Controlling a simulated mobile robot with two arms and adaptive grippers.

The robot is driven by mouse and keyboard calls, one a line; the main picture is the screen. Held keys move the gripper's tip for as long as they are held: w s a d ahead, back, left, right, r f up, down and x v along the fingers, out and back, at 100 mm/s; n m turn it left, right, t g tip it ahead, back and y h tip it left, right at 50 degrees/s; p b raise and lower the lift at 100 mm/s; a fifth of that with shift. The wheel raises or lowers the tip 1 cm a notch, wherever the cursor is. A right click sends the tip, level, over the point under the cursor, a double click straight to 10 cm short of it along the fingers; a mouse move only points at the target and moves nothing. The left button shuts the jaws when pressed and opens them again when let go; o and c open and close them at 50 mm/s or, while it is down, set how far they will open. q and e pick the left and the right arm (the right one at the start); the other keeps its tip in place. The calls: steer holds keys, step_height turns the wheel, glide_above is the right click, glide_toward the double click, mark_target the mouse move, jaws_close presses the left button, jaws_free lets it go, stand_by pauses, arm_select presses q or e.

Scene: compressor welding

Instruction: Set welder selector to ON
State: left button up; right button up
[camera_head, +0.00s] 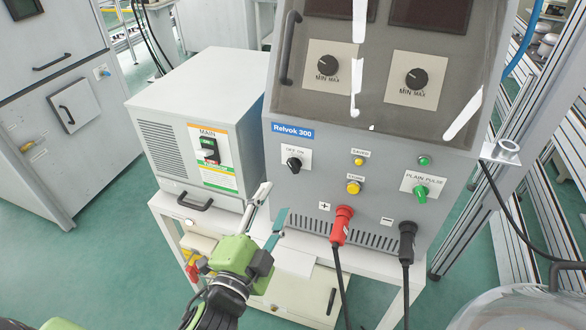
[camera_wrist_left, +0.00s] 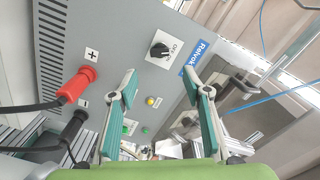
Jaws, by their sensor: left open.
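The grey welder cabinet (camera_head: 385,165), labelled Relvok 300, carries the selector (camera_head: 293,163), a black knob on a white OFF ON plate. I cannot tell for certain which mark the knob points at. My left gripper (camera_head: 273,205) is below and slightly left of the selector, open and empty, with its fingers pointing up toward the panel. In the left wrist view the selector (camera_wrist_left: 160,50) shows beyond and between the two open fingers (camera_wrist_left: 160,85), apart from them. My right gripper is not in view.
A red plug (camera_head: 341,225) and a black plug (camera_head: 407,243) with hanging cables sit right of the gripper. A box (camera_head: 200,125) with a MAIN switch (camera_head: 209,150) stands left. Yellow and green buttons and a green PLAIN PULSE knob (camera_head: 421,191) are on the panel.

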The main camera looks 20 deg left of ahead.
mark_target(292, 169)
arm_select(q)
steer(key=w+p, duration=0.1)
steer(key=w, duration=0.4)
steer(key=w+p, duration=0.1)
steer(key=w, duration=0.4)
steer(key=shift+w+d+p, duration=0.2)
steer(key=shift+w+p, duration=0.1)
steer(key=shift+w, duration=0.5)
steer(key=c, duration=1.1)
